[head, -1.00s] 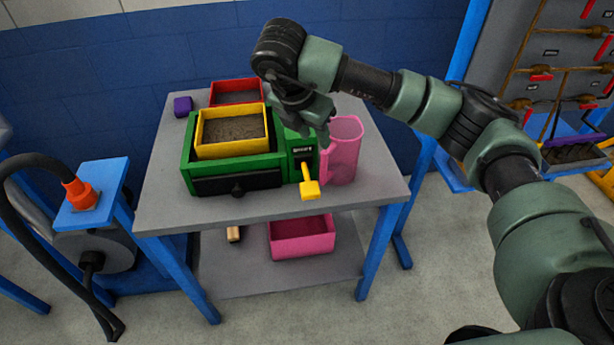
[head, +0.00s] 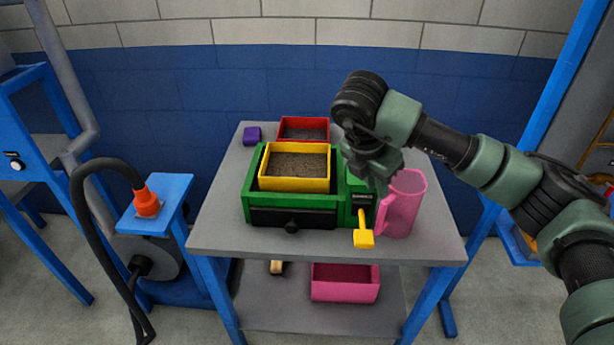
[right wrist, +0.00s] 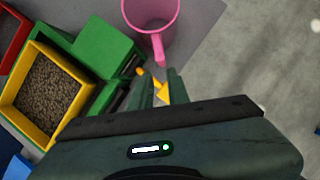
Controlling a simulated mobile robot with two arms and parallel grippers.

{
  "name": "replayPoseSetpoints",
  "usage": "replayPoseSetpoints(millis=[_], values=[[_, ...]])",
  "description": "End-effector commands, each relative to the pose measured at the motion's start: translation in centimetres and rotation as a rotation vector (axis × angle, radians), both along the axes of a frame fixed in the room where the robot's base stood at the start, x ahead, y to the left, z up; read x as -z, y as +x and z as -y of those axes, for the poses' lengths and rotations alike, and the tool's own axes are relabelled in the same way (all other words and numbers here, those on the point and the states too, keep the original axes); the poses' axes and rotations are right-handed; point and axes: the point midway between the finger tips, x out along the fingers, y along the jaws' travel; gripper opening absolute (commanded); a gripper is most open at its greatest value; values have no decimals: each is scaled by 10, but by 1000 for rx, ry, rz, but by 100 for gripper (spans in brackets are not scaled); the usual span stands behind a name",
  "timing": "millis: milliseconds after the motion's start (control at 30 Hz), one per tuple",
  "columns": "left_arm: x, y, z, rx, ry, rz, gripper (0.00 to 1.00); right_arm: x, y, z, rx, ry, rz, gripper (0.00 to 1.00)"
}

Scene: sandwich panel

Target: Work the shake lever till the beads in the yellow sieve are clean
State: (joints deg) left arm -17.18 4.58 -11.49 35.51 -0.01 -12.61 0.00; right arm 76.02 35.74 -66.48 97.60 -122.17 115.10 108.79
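The yellow sieve (head: 295,184) sits in the green shaker box (head: 251,196). It holds dull brown-grey grainy material, also seen in the right wrist view inside the yellow sieve (right wrist: 64,127). The shake lever (head: 363,238), with a yellow handle, sticks out at the front right of the green box. My right gripper (head: 378,186) hangs above the box's right part, beside the pink pitcher. In the right wrist view its fingers are apart, with the yellow lever (right wrist: 155,84) showing between and beyond them; contact is not visible. My left gripper is out of view.
The pink pitcher (head: 403,205) stands close right of the lever. A red tray (head: 304,124) and purple block (head: 253,135) are behind the box. A pink bin (head: 345,290) is on the lower shelf. The grey tabletop (head: 215,225) is clear at left.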

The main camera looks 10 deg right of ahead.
Motion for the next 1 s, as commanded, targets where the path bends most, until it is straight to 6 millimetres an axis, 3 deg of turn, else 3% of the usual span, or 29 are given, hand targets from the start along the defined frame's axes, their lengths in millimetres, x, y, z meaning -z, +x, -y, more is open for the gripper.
replayPoseSetpoints(millis=[167, 533, 1000], values=[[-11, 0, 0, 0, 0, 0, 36, -1, -9, 2, 141, 156, -19, 0], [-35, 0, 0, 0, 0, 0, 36, -25, -30, 16, 670, 632, -100, 0], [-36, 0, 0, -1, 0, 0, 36, -30, -33, 20, 751, 695, -114, 0]])
